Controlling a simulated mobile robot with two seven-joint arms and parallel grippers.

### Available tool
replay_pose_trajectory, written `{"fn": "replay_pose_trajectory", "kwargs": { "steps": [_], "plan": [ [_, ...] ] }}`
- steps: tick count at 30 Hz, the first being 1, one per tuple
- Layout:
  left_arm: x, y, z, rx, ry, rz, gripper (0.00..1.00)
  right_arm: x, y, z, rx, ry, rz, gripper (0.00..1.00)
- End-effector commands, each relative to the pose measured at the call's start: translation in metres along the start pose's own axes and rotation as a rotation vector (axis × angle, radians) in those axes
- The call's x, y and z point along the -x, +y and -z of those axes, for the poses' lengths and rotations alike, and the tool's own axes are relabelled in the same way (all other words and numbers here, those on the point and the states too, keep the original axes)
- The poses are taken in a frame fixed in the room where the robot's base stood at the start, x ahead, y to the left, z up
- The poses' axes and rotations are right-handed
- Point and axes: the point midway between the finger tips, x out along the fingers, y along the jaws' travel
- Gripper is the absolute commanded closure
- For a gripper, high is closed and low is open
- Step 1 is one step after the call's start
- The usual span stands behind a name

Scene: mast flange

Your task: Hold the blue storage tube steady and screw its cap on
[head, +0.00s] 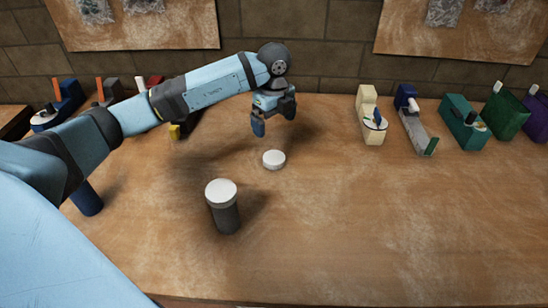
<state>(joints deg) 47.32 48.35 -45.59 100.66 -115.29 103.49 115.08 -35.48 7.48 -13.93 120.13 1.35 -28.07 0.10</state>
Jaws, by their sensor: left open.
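The blue storage tube (88,201) stands at the left of the table in the head view. Its top is hidden behind my left arm, so I cannot see its opening. A loose white cap (274,159) lies flat on the table near the middle. My left gripper (273,120) is open and empty, pointing down, above and a little behind the white cap, apart from it. My right gripper is not in view.
A dark grey tube (226,217) with a white top stands upright in front of the cap. Several toy-like models, including a cream one (370,117) and a teal one (463,122), line the back right; others stand back left. The table's right front is clear.

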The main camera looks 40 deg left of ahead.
Motion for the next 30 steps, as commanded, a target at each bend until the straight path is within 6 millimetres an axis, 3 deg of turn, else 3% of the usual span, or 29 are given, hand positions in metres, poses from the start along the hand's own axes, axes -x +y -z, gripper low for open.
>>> {"fn": "replay_pose_trajectory", "kwargs": {
  "steps": [13,30],
  "plan": [
    [-0.076,0.0,0.0,0.0,0.002,-0.003,0.01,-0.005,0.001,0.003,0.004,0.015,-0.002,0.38],
    [-0.091,-0.001,-0.002,0.0,0.001,-0.001,0.01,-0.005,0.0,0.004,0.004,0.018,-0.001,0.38]
  ]
}}
